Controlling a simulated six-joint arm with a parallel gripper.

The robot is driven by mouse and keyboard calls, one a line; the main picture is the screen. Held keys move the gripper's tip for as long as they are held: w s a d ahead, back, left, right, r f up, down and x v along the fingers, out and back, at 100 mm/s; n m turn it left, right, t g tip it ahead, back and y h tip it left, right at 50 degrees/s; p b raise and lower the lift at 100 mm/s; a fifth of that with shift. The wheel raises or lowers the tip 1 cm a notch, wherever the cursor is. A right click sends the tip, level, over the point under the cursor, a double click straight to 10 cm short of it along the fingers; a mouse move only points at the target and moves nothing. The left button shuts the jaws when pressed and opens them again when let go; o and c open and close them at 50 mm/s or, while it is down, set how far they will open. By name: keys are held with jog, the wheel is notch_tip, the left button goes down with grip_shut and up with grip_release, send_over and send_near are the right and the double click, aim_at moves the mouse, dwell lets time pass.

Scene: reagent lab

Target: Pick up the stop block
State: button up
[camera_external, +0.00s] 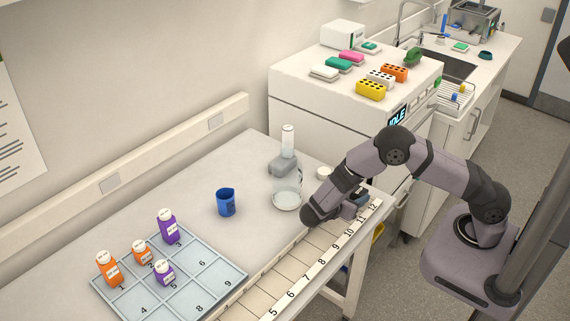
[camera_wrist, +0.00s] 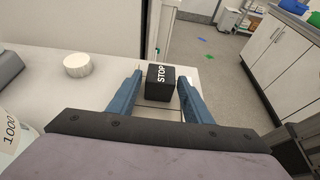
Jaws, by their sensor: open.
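The stop block (camera_wrist: 160,82) is a small black block with white "STOP" lettering. In the wrist view it sits upright on the light bench top, between the two blue fingers of my gripper (camera_wrist: 158,92). The fingers are open, with a gap showing on each side of the block. In the external view my gripper (camera_external: 359,202) is low over the far right end of the bench, near slot 12 of the numbered strip.
A white cap (camera_wrist: 77,65) stands left of the gripper. A glass bottle (camera_external: 287,185), a grey device (camera_external: 283,164) and a blue cup (camera_external: 226,202) stand further left. A numbered tray (camera_external: 215,265) holds orange and purple bottles. The bench edge is close on the right.

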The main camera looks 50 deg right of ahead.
aim_at(357, 194)
jog(key=shift+p+x, duration=0.6)
jog(key=shift+x, duration=1)
jog(key=c, duration=1)
jog(key=shift+r, duration=0.15)
jog(key=shift+r+b, duration=1.45)
jog(key=shift+r, duration=3.45)
